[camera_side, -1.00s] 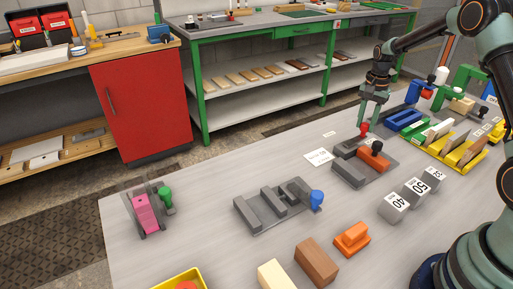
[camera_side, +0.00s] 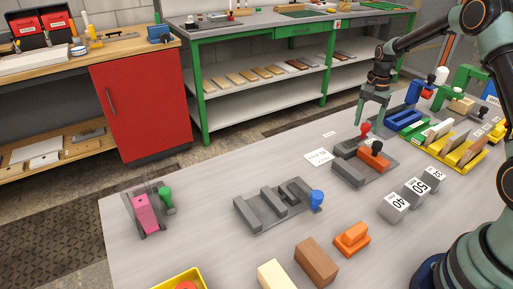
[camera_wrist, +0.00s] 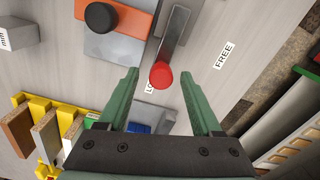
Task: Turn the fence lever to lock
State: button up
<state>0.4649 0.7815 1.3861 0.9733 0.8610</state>
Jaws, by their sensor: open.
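The fence lever (camera_wrist: 173,40) is a grey bar with a red knob (camera_wrist: 161,75) at its end. In the wrist view the knob lies between my gripper's fingertips (camera_wrist: 160,77), with a gap on both sides. The LOCK label (camera_wrist: 149,87) is partly hidden by the knob, and the FREE label (camera_wrist: 224,55) lies to the right. In the side view the red knob (camera_side: 365,128) stands at the back of the grey fixture (camera_side: 346,174). My gripper (camera_side: 371,122) is open, pointing down over it. Whether the fingers reach down to knob height is unclear.
An orange block (camera_side: 373,160) with a black knob (camera_side: 377,146) sits on the fixture close to the lever. A yellow rack (camera_side: 445,152) with boards and a blue rack (camera_side: 405,120) stand to the right. Numbered grey blocks (camera_side: 396,207) are in front.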

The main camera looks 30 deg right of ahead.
notch_tip(320, 180, up, 12)
dwell(0.6)
jog(key=s+a+r+n+t, duration=0.1)
jog(key=s+a+r+n, duration=0.25)
jog(key=a, duration=0.35)
jog(key=s+a+r+n+t, duration=0.25)
jog(key=a+r+n, duration=0.2)
jog(key=a, duration=0.25)
jog(key=s+a+f+n+t, duration=0.1)
jog(key=s+a+n+t, duration=0.1)
jog(key=s+a+n, duration=0.5)
jog(key=s+a, duration=0.1)
jog(key=s, duration=0.2)
jog(key=shift+s+a+f, duration=0.2)
jog(key=shift+a+f, duration=0.05)
jog(key=shift+f, duration=0.05)
